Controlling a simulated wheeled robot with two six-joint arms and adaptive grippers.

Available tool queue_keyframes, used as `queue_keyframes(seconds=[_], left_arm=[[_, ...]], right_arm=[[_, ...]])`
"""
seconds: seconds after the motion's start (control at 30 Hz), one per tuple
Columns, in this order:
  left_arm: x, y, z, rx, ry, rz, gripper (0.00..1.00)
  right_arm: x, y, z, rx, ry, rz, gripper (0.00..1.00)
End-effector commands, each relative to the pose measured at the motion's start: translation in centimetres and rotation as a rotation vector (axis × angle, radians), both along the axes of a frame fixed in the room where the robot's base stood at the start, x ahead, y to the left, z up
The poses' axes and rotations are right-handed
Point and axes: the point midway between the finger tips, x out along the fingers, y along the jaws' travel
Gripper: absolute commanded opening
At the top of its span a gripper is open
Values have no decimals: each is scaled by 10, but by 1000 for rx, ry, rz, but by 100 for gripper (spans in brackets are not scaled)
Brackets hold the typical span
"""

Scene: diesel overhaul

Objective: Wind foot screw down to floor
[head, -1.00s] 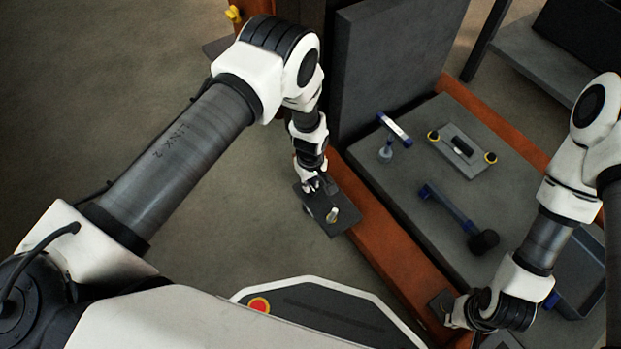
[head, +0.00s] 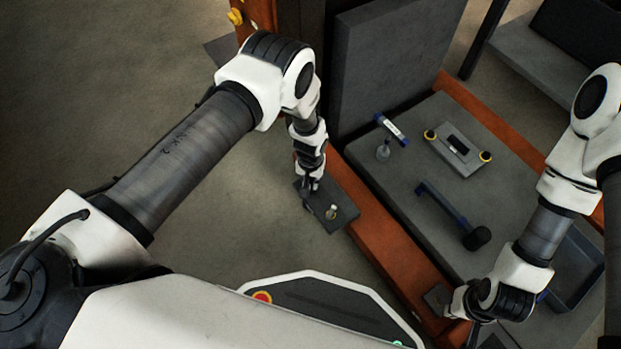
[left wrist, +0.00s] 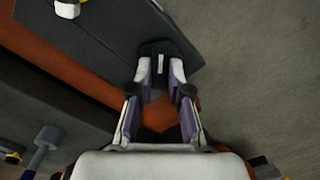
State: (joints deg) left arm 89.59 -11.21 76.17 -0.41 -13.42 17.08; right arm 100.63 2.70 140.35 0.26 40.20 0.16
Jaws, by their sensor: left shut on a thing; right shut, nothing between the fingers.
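A dark flat plate (head: 340,190) juts out from the side of the orange beam, over the floor. A short pale metal stub (head: 332,212) stands on it, and a pale stub with yellow (left wrist: 68,8) shows at the top left of the left wrist view. My left gripper (head: 309,194) points down at the plate's left edge. In the left wrist view its fingertips (left wrist: 160,72) are closed around a dark piece (left wrist: 158,50), perhaps the foot screw's head; the fingers partly hide it. The screw's lower end is hidden. My right gripper (head: 455,308) is shut and empty near another dark plate (head: 437,299).
The orange beam (head: 385,245) edges a grey deck with a blue-handled mallet (head: 450,215), a blue-and-white tool (head: 392,130), a small plate with yellow-ringed ends (head: 458,149) and a grey tray (head: 580,265). A tall dark panel (head: 385,65) stands behind. Floor at left is clear.

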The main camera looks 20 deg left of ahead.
Motion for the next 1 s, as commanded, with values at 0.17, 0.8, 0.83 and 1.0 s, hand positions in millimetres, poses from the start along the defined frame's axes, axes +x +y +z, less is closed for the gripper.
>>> queue_keyframes(seconds=[0.17, 0.8, 0.83, 1.0], left_arm=[[-1, 0, -1, 0, 2, -205, 0], [-1, 0, -3, 0, 4, -605, 0], [-1, 0, -3, 0, 4, -605, 0], [-1, 0, -3, 0, 3, -603, 49]], right_arm=[[0, 0, 11, 0, -1, 0, 0], [0, 0, 24, 0, -1, 0, 0], [0, 0, 24, 0, -1, 0, 0], [0, 0, 24, 0, 0, 0, 0]])
